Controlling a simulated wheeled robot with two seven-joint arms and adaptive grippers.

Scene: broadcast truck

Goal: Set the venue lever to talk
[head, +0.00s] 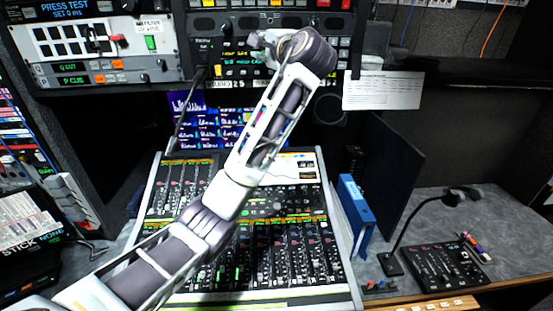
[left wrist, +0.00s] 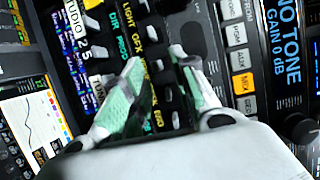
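My left arm reaches up from the lower left in the head view. My left gripper (head: 264,42) is at the upper equipment rack, partly hidden by its own wrist. In the left wrist view the gripper (left wrist: 156,60) has its two green-padded fingers apart, with dark panel and labels visible between them. The same panel (head: 232,72) shows in the head view, largely behind the arm. My right gripper is not visible.
A mixing desk (head: 300,250) lies below the arm. A blue binder (head: 355,212) stands right of it, beside a gooseneck microphone (head: 415,225) and a small control box (head: 440,268). A white paper sheet (head: 383,90) hangs right of the rack.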

